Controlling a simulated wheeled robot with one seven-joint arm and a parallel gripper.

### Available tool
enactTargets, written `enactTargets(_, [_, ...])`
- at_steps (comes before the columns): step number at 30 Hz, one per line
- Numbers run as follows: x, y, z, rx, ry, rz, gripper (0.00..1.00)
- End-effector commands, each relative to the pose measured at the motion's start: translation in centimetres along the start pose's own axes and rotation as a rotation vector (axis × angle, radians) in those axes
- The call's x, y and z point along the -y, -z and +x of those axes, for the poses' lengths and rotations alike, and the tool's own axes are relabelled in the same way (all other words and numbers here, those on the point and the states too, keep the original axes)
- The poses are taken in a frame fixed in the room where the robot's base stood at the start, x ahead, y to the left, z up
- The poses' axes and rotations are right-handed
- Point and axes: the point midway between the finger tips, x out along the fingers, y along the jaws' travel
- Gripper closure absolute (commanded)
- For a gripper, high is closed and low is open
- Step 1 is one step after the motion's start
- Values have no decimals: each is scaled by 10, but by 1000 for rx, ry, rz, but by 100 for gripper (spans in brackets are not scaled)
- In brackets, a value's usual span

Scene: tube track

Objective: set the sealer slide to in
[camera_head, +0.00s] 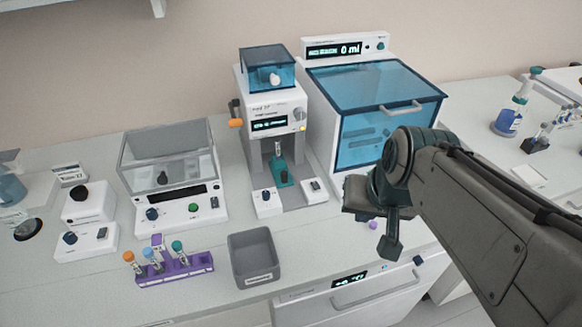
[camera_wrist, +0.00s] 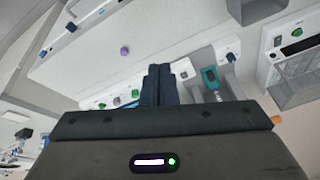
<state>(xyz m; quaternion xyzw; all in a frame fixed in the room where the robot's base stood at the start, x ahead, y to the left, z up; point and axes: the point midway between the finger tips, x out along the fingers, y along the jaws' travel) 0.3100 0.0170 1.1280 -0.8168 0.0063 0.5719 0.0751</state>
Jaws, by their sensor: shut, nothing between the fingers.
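The tall white machine (camera_head: 268,140) with a small display and a blue see-through top looks like the sealer, but its label is too small to read. A teal holder (camera_head: 282,176) sits in its lower bay, between two white front feet. I cannot tell for sure which part is the slide or how it is set. The teal holder also shows in the wrist view (camera_wrist: 209,76), right of my fingers. My gripper (camera_head: 389,246) is shut and empty, to the right of the machine and apart from it. Its closed fingers also show in the wrist view (camera_wrist: 159,85).
A purple rack (camera_head: 176,271) with capped tubes and a grey bin (camera_head: 254,259) stand at the front. A clear-lidded device (camera_head: 170,175) is left of the machine, a blue-windowed cabinet (camera_head: 370,100) right. A small purple object (camera_wrist: 124,50) lies on the bench.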

Motion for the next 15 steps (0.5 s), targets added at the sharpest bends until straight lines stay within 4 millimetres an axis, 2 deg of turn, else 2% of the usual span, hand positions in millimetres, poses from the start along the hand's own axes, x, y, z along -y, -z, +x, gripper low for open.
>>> enactTargets(1, [6,1,26,-10,35,61,100])
enactTargets(6, [36,24,74,-57,188,326,100])
enactTargets(12, [59,58,119,-96,355,647,100])
enactTargets(15, [65,73,133,-108,417,774,100])
